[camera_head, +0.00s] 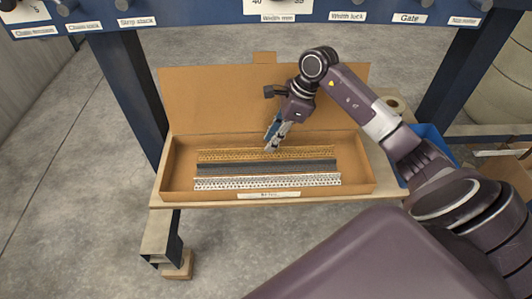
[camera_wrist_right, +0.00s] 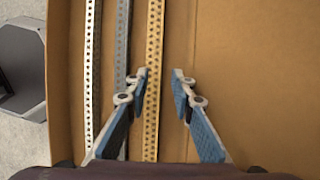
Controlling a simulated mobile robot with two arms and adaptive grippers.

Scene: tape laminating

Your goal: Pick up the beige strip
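The beige strip (camera_head: 218,155) is a long perforated piece lying at the back of the row of strips in the open cardboard box (camera_head: 168,185). It also shows in the right wrist view (camera_wrist_right: 152,100), running lengthwise near the left fingertip. My right gripper (camera_head: 273,143) points down over the middle of the beige strip. In the right wrist view its fingers (camera_wrist_right: 163,74) are apart with nothing held. The left fingertip overlaps the strip in the picture; I cannot tell whether it touches. My left gripper is not in view.
A dark grey strip (camera_head: 265,167) and a white perforated strip (camera_head: 265,182) lie parallel in front of the beige one. The box lid (camera_head: 215,95) stands open behind. A tape roll (camera_head: 396,104) and a blue bin (camera_head: 432,137) are at the right. A labelled blue beam (camera_head: 210,12) crosses above.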

